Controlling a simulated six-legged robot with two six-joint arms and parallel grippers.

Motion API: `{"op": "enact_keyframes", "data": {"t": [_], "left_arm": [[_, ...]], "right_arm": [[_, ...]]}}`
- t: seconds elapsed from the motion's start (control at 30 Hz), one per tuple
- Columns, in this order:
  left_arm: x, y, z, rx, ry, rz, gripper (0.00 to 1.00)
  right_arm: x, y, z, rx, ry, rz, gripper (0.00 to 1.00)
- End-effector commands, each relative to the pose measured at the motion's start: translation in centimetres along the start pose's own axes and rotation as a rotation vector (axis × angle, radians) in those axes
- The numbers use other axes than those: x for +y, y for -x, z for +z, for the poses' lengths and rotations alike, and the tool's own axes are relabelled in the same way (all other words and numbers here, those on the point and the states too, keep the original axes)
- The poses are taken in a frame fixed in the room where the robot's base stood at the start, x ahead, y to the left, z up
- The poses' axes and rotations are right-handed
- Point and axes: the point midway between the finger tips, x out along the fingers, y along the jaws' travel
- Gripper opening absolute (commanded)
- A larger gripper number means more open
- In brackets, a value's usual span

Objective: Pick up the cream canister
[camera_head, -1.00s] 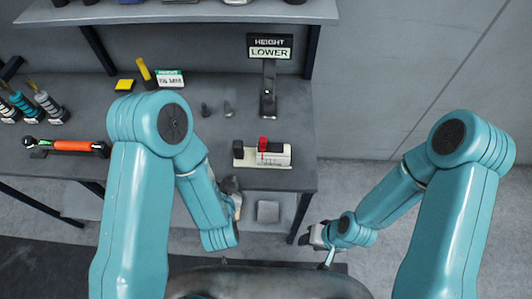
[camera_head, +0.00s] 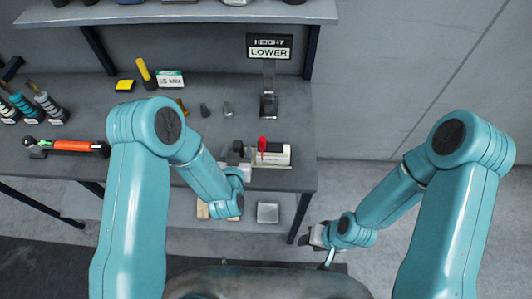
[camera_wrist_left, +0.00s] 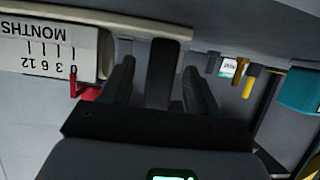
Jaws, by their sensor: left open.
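A device with a cream base (camera_head: 272,165) stands on the bench near its front right edge. It carries a white cylinder-like part (camera_head: 280,155) with a dark top and a red pointer (camera_head: 262,145). I cannot tell for sure that this part is the cream canister. In the left wrist view the white MONTHS scale (camera_wrist_left: 45,50) is at the left. My left gripper (camera_head: 236,157) is open at the device's left end. Its fingers (camera_wrist_left: 160,85) stand either side of a dark block (camera_wrist_left: 163,65); contact is unclear. My right gripper (camera_head: 317,236) hangs low off the bench, its jaws unclear.
A HEIGHT LOWER sign (camera_head: 269,48) stands behind the device. Small dark pegs (camera_head: 216,109), a yellow block (camera_head: 125,86) and an orange-handled tool (camera_head: 72,146) are on the bench. A grey box (camera_head: 268,212) sits on the lower shelf. An upper shelf (camera_head: 180,12) overhangs the back.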

Motion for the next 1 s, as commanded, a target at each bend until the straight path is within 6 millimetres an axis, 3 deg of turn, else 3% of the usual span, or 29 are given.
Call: {"op": "enact_keyframes", "data": {"t": [0.2,0.43,0.47,0.6,0.63,1.0], "left_arm": [[0.0,-2.8,0.0,0.000,-0.001,0.000,0.60],[0.1,-3.0,-0.1,0.000,-0.002,0.001,0.60],[0.1,-3.0,-0.1,0.000,-0.002,0.001,0.53],[0.1,-3.0,-0.1,0.000,-0.001,0.001,0.07],[0.1,-3.0,-0.1,0.000,-0.001,0.001,0.00],[0.1,-2.7,-1.1,0.003,0.000,0.001,0.00]], "right_arm": [[0.0,0.0,0.0,0.000,0.000,0.000,0.43],[0.0,0.0,0.0,0.000,0.000,0.000,0.43],[0.0,0.0,0.0,0.000,0.000,0.000,0.43],[0.0,0.0,0.0,0.000,0.000,0.000,0.43],[0.0,0.0,0.0,0.000,0.000,0.000,0.43],[0.0,0.0,0.0,0.000,0.000,0.000,0.43]]}}
